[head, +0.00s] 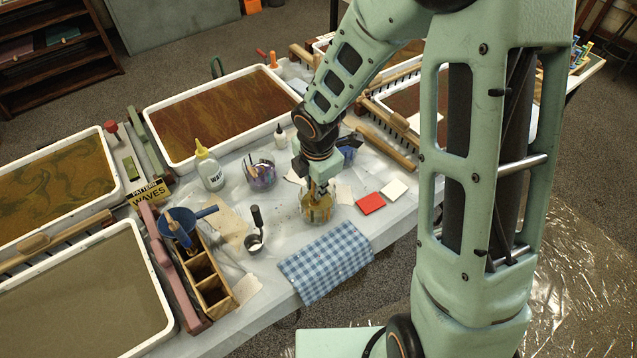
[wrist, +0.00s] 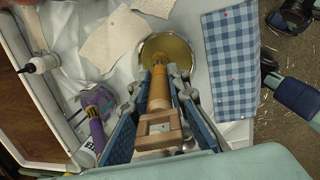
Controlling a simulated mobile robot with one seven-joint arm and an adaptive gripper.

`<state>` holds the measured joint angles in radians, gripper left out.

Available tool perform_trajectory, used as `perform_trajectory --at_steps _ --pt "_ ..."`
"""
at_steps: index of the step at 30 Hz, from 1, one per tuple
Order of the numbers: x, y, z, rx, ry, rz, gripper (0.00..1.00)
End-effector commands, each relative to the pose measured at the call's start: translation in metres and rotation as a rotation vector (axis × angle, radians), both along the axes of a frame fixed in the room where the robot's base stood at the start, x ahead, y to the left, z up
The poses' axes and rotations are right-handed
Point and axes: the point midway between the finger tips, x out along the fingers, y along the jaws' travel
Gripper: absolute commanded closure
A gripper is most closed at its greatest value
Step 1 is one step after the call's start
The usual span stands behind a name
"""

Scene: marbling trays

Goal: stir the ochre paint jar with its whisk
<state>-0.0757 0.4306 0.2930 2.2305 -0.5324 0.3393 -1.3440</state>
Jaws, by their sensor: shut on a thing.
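The ochre paint jar (head: 317,212) is a clear glass jar with ochre inside, upright on the white-covered table. In the wrist view its round ochre mouth (wrist: 176,46) lies just beyond my fingertips. My gripper (head: 319,184) points down over the jar. In the wrist view my gripper (wrist: 160,82) is shut on the whisk's wooden handle (wrist: 159,95), which has a pale squared block at its near end. The whisk's lower end reaches into the jar's mouth; its wires are hidden by the handle and fingers.
A blue checked cloth (head: 325,262) lies in front of the jar. Large trays (head: 222,113) stand behind.

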Motion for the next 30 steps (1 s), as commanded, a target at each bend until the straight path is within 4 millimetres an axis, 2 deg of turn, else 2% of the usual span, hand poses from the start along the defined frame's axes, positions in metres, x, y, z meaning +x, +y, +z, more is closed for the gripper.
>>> perform_trajectory --at_steps 16,30 --pt "-0.003 -0.003 0.004 0.001 -0.001 0.000 1.00" --pt "-0.003 -0.002 0.041 0.001 -0.001 0.000 1.00"
